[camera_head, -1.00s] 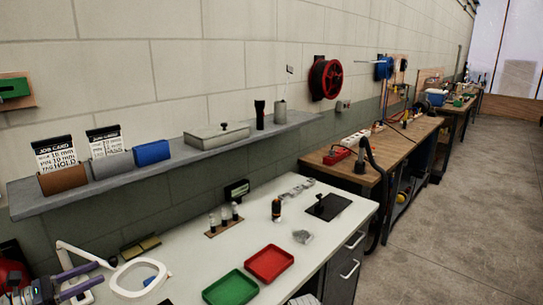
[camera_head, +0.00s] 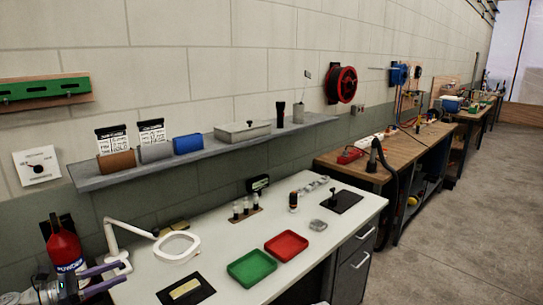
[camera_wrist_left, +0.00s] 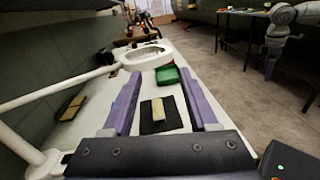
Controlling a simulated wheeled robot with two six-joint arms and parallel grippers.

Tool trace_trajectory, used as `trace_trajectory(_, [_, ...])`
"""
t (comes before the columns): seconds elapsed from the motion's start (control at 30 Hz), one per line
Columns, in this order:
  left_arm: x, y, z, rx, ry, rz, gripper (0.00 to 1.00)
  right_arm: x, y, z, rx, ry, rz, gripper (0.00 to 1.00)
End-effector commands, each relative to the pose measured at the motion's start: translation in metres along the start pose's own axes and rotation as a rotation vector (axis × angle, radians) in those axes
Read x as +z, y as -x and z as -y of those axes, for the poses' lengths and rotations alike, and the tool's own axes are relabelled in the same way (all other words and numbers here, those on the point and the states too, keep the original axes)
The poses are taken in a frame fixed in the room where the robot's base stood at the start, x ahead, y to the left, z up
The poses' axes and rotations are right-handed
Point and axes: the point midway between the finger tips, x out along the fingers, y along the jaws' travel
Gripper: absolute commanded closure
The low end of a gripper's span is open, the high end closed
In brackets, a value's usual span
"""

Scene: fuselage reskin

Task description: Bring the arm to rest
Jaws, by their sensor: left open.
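My left gripper (camera_head: 103,279) shows at the lower left of the head view, beside the near left end of the white bench. In the left wrist view its two purple fingers (camera_wrist_left: 160,108) stand wide apart with nothing between them. Beyond and below them, a tan block (camera_wrist_left: 159,107) lies on a black mat (camera_wrist_left: 146,124) on the bench. The block (camera_head: 185,289) also shows at the bottom of the head view.
A green tray (camera_head: 252,268) and a red tray (camera_head: 286,245) sit on the bench (camera_head: 225,228). A shelf (camera_head: 215,151) runs along the wall. The floor at right is clear.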

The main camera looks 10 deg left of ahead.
Motion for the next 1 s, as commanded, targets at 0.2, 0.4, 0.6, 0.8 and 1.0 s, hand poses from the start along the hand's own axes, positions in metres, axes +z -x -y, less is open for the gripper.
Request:
trace_trajectory(0.2, [-0.012,-0.03,0.011,-0.055,-0.045,-0.057,0.41,-0.001,0.0,0.0,0.0,0.0,0.0,0.5])
trace_trajectory(0.4, [-0.029,-0.067,0.029,-0.135,-0.116,-0.134,0.41,-0.001,0.0,0.0,0.0,0.0,0.0,0.5])
trace_trajectory(0.6, [-0.055,-0.118,0.062,-0.27,-0.24,-0.243,0.41,-0.001,0.0,0.0,0.0,0.0,0.0,0.5])
trace_trajectory(0.8, [-0.095,-0.185,0.127,-0.529,-0.479,-0.392,0.41,-0.001,0.0,0.0,0.0,0.0,0.0,0.5])
trace_trajectory(1.0, [-0.137,-0.231,0.205,-0.88,-0.814,-0.513,0.41,-0.001,0.0,0.0,0.0,0.0,0.0,0.5])
